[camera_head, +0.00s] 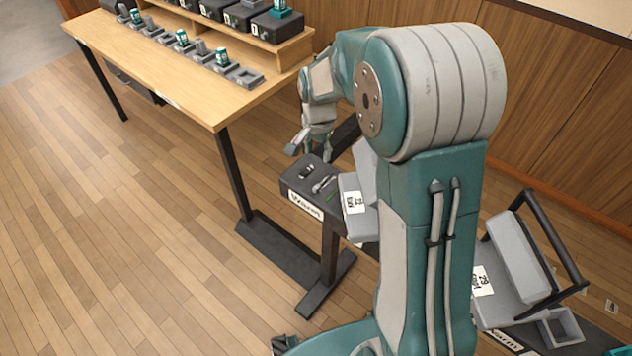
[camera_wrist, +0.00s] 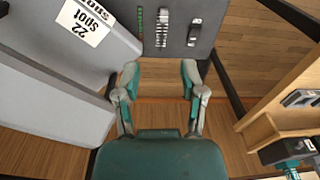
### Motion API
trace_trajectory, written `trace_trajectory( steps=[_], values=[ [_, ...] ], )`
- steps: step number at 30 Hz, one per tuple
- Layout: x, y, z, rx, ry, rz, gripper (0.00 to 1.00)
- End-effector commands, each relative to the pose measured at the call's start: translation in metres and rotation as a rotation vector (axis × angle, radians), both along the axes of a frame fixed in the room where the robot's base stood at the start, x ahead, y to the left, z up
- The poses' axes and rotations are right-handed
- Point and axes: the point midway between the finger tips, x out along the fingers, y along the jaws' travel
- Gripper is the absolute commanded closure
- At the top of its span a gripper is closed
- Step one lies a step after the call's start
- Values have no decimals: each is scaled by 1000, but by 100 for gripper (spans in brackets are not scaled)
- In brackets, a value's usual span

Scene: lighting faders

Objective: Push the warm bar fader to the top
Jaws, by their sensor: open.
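A dark fader panel (camera_head: 308,184) stands on a black post beside my arm; its front label is too small to read surely, so I cannot tell if it is the warm bar one. In the wrist view the panel (camera_wrist: 178,52) carries a grey fader strip (camera_wrist: 163,30), a green scale beside it and a small black-and-white switch (camera_wrist: 194,34). The fader cap's exact position is unclear. My gripper (camera_wrist: 160,72) is open and empty, its fingers spread below the panel's near edge in the wrist view. In the head view my gripper (camera_head: 308,143) is above the panel's far side.
A grey lamp housing labelled "22 Spot" (camera_wrist: 85,25) adjoins the panel. Another grey housing (camera_head: 515,262) with a black bracket stands at right. A wooden table (camera_head: 170,72) with small holders and a raised shelf of black boxes is at the back left. Wooden floor is free at left.

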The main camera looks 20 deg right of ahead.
Motion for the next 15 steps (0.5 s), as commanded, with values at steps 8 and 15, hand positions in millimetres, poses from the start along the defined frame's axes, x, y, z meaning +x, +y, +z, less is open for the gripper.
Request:
trace_trajectory(
  steps=[8, 15],
  values=[
    [23, -5, -53, 8, 62, -118, 47],
    [23, -5, -79, 8, 67, -123, 47]
  ],
)
